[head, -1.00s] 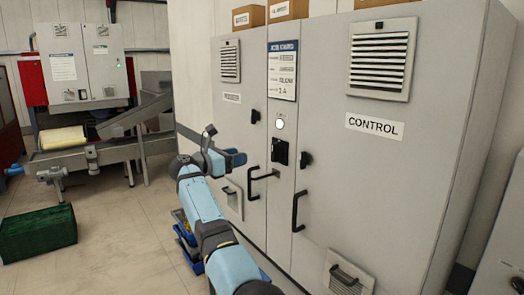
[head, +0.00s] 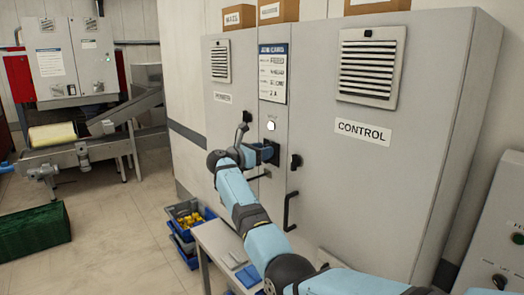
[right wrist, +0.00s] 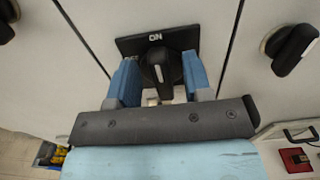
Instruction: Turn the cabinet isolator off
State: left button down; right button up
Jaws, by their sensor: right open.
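The cabinet isolator (right wrist: 159,68) is a black rotary handle on a black plate marked ON, close up in the right wrist view. Its handle stands upright, towards the ON mark. In the head view the isolator (head: 272,146) is on the narrow middle panel, partly hidden by my gripper. My right gripper (head: 268,154) is open in front of it. In the right wrist view its two blue fingers (right wrist: 159,82) stand on either side of the handle, with a gap on both sides visible. My left gripper is not in view.
The grey control cabinet (head: 400,190) has a black door handle (head: 289,211) and a black knob (head: 295,162) right of the isolator. A small table (head: 217,240) and blue bins (head: 186,243) stand below. A green crate (head: 35,230) is on the floor at left.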

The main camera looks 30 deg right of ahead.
grip_shut()
